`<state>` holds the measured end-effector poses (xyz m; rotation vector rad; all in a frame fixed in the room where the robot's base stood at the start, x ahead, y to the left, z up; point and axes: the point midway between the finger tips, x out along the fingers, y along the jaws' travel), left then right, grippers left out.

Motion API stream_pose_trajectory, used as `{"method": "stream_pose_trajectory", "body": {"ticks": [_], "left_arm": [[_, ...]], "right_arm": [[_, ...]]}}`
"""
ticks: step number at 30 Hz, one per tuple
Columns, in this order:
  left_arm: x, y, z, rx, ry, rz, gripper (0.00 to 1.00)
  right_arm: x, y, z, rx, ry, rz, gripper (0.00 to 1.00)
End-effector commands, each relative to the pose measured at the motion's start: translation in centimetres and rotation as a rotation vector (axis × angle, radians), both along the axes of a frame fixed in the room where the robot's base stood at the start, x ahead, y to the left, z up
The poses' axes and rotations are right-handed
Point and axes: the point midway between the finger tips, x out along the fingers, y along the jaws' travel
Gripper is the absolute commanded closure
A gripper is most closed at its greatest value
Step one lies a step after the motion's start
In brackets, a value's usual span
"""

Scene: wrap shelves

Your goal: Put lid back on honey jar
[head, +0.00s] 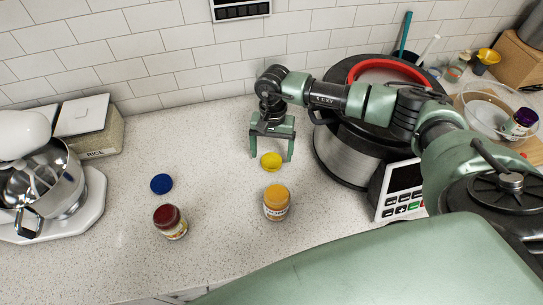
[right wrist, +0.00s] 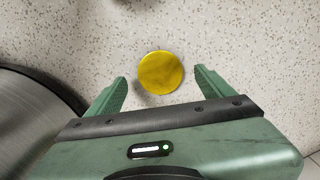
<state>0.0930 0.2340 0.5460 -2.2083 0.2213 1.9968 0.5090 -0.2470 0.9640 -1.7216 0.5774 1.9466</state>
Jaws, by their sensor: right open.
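A round yellow lid (head: 271,161) lies on the counter, and it also shows in the right wrist view (right wrist: 161,73). My right gripper (head: 273,157) is open and points down, with one finger on each side of the lid. In the right wrist view the lid sits between the fingertips, with gaps on both sides. The jar with golden-yellow contents (head: 276,203), which looks like the honey jar, stands upright on the counter just in front of the lid. My left gripper is not in view.
A dark red jar (head: 170,222) and a blue lid (head: 161,184) are to the left. A stand mixer (head: 40,185) is at the far left. A large steel cooker (head: 343,155) stands close right of my right gripper. The counter between is clear.

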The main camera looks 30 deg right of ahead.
Motion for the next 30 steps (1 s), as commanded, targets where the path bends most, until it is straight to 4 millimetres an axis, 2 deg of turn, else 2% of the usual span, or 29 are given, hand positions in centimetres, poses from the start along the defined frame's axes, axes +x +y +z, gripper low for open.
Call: {"method": "stream_pose_trajectory", "body": {"ticks": [1,6,16,21,23,30], "left_arm": [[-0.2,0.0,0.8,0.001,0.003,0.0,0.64],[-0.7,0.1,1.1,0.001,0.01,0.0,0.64],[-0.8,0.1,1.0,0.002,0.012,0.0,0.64],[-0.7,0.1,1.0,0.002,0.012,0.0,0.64],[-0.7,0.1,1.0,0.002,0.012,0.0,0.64],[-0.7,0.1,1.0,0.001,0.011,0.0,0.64]], "right_arm": [[-0.2,0.1,-0.4,0.0,0.005,-0.001,0.18],[-0.2,0.1,-2.0,0.0,0.0,-0.002,0.18],[-0.2,0.1,-2.1,-0.001,-0.001,-0.001,0.18],[-0.2,0.1,-2.1,-0.001,-0.001,-0.001,0.65],[-0.2,0.1,-2.1,-0.001,-0.001,-0.001,0.78],[-0.2,0.1,-2.1,0.0,-0.001,-0.001,0.78]]}}
